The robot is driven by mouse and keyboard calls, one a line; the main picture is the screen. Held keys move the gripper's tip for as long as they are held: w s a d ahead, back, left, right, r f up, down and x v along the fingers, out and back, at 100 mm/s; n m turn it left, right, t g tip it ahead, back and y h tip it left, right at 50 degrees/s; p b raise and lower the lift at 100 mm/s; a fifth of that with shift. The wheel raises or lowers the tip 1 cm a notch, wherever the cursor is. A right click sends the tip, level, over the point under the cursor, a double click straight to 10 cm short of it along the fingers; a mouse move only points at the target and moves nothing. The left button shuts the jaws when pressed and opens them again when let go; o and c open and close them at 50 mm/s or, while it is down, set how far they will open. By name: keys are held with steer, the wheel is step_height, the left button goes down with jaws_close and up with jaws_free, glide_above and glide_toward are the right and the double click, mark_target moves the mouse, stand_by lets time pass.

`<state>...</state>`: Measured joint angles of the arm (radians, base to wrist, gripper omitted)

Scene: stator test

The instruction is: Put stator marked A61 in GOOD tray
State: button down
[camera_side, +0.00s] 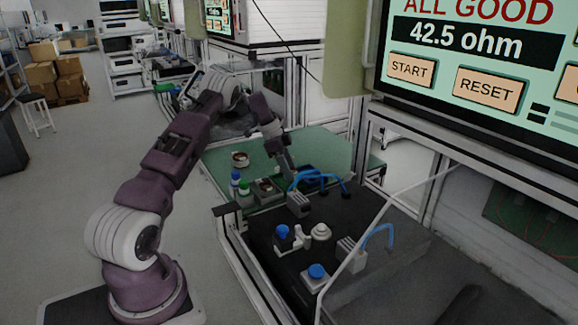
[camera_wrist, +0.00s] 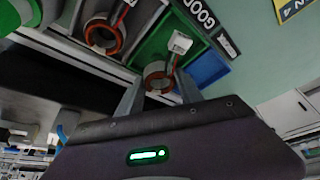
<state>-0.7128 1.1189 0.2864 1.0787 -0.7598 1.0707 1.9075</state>
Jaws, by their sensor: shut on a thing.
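My gripper (camera_wrist: 158,84) is shut on a stator (camera_wrist: 157,72), a ring with a copper-orange winding and a white tag on its lead. The writing on the tag is too small to read. In the wrist view the held stator appears over the green tray (camera_wrist: 148,50), beside the label GOOD (camera_wrist: 200,12). I cannot tell whether it touches the tray floor. In the side view my gripper (camera_side: 287,170) is low at the near edge of the green mat, and the held stator is hard to make out.
Another stator (camera_wrist: 103,34) sits left of the green tray, and a blue tray (camera_wrist: 208,68) lies to its right. One stator (camera_side: 240,158) rests on the green mat (camera_side: 318,150). Capped bottles (camera_side: 235,182) stand close by. The screen (camera_side: 475,45) reads ALL GOOD, 42.5 ohm.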

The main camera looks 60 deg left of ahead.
mark_target(292, 184)
steer(key=shift+f, duration=0.15)
stand_by(0.3)
steer(key=shift+f, duration=0.85)
steer(key=shift+f, duration=0.1)
steer(key=shift+f, duration=0.25)
steer(key=c, duration=0.7)
jaws_free()
steer(key=shift+d+f, duration=0.1)
steer(key=shift+s, duration=0.1)
steer(key=v, duration=0.7)
steer(key=shift+r, duration=0.2)
